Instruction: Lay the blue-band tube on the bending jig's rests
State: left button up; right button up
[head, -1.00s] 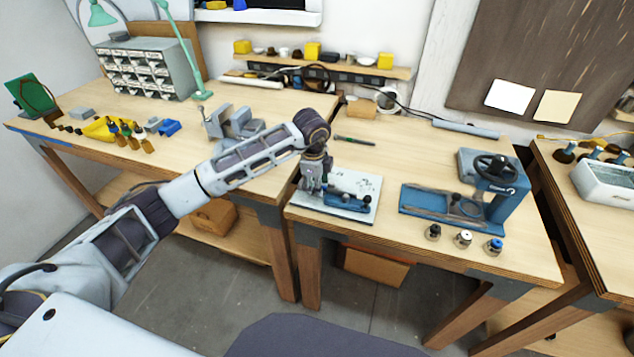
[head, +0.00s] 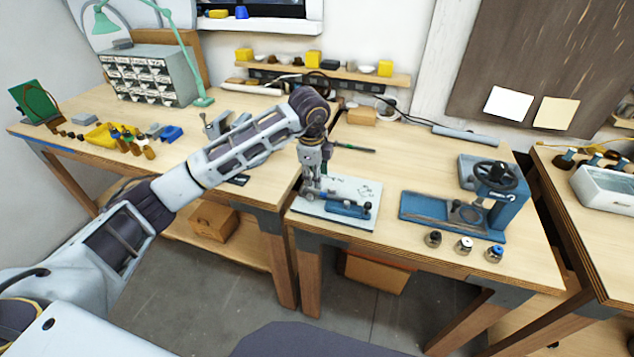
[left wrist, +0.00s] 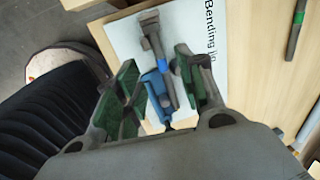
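The bending jig is a blue fixture (head: 350,209) on a white plate (head: 361,190) at the front left of the middle bench. In the left wrist view the jig's blue body (left wrist: 156,90) shows below the grey-brown blue-band tube (left wrist: 170,88). The tube lies along the jig; whether it touches both rests cannot be made out. My left gripper (head: 312,190) points down over the plate's left part. Its green-padded fingers (left wrist: 156,62) are open, one on each side of the tube, with visible gaps. My right gripper is not in view.
A dark tube with a green band (head: 354,148) lies behind the plate. A blue press with a handwheel (head: 493,172) stands to the right, with several small fittings (head: 464,244) in front. The bench between plate and press is clear.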

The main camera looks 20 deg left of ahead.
pick_arm(q)
jog(key=shift+s+r, duration=0.25)
jog(key=shift+r, duration=0.9)
jog(key=shift+s+r, duration=0.2)
jog(key=shift+r, duration=0.9)
jog(key=shift+r, duration=0.1)
notch_tip(320, 180, up, 9)
jog(key=s+p, duration=0.1)
jog(key=p, duration=0.4)
jog(key=shift+s, duration=0.1)
